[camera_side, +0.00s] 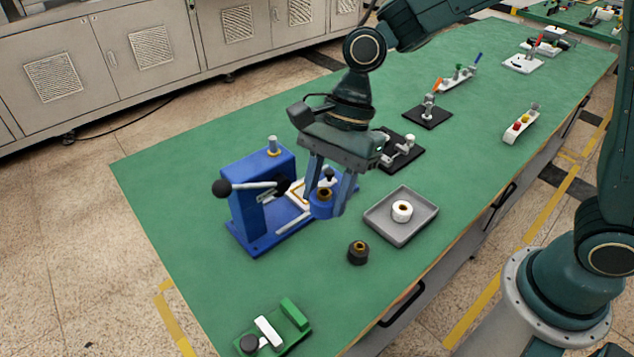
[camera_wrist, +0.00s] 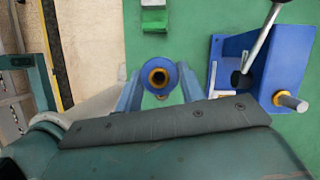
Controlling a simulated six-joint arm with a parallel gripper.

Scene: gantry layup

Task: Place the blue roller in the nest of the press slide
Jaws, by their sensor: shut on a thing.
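The blue roller (camera_side: 321,207) is a short blue cylinder with a brass-coloured bore. My gripper (camera_side: 326,200) is shut on it, and the wrist view shows the roller (camera_wrist: 158,75) between the two fingers (camera_wrist: 158,88). The blue press (camera_side: 262,190) stands on the green table, with a lever ending in a black ball. In the side view the roller overlaps the front right end of the press. In the wrist view the press (camera_wrist: 290,70) lies to the right, with green between it and the roller. A pale slide part (camera_side: 297,193) shows behind the roller; its nest is not clearly visible.
A grey tray (camera_side: 377,231) with a white roller (camera_side: 402,211) stands right of the press. A black roller (camera_side: 358,252) stands in front of it. A green fixture (camera_side: 290,315) is at the near edge. Black-based fixtures (camera_side: 428,116) stand farther back. The table's left part is clear.

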